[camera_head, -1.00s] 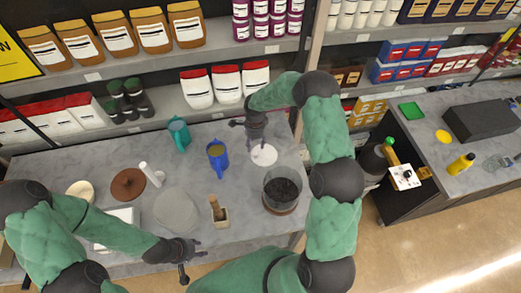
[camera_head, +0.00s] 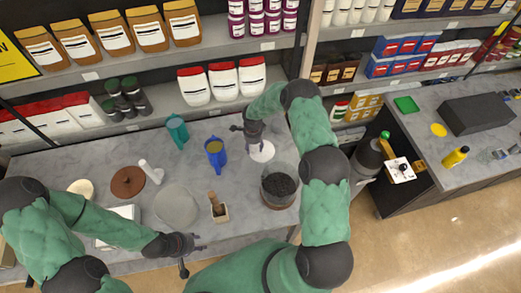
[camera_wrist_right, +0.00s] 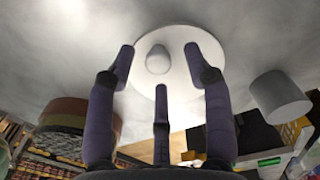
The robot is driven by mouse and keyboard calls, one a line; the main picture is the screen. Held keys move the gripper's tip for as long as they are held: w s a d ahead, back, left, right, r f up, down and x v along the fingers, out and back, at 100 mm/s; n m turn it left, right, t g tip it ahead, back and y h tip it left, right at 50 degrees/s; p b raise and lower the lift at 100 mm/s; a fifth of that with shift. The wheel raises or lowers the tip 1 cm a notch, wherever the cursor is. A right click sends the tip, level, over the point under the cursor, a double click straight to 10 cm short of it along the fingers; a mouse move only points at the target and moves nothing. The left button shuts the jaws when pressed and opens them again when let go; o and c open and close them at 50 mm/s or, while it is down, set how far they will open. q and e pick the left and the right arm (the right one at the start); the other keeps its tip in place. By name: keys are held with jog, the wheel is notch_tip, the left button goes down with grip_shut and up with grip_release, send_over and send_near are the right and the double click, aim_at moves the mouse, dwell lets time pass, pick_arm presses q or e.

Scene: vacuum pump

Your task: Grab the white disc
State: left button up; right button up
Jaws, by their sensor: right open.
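The white disc (camera_head: 262,152) lies flat on the grey table, to the right of the blue mug. In the right wrist view the disc (camera_wrist_right: 178,58) is round and white with a small rounded knob (camera_wrist_right: 158,60) at its middle. My right gripper (camera_head: 257,141) is over the disc, and it partly hides it in the head view. Its three fingers (camera_wrist_right: 158,62) are spread, empty and pointed at the disc around the knob; I cannot tell whether they touch it. My left gripper (camera_head: 193,259) is open and empty near the front edge of the table.
A blue mug (camera_head: 216,155) stands left of the disc, and a teal mug (camera_head: 177,131) behind it. A glass jar with dark contents (camera_head: 278,187) stands close in front of the disc. A wooden-handled tool in a holder (camera_head: 219,211) and a grey round plate (camera_head: 176,205) are nearer the front.

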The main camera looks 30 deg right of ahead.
jog(key=shift+f, duration=1.05)
grip_shut()
jog(key=shift+r, duration=0.1)
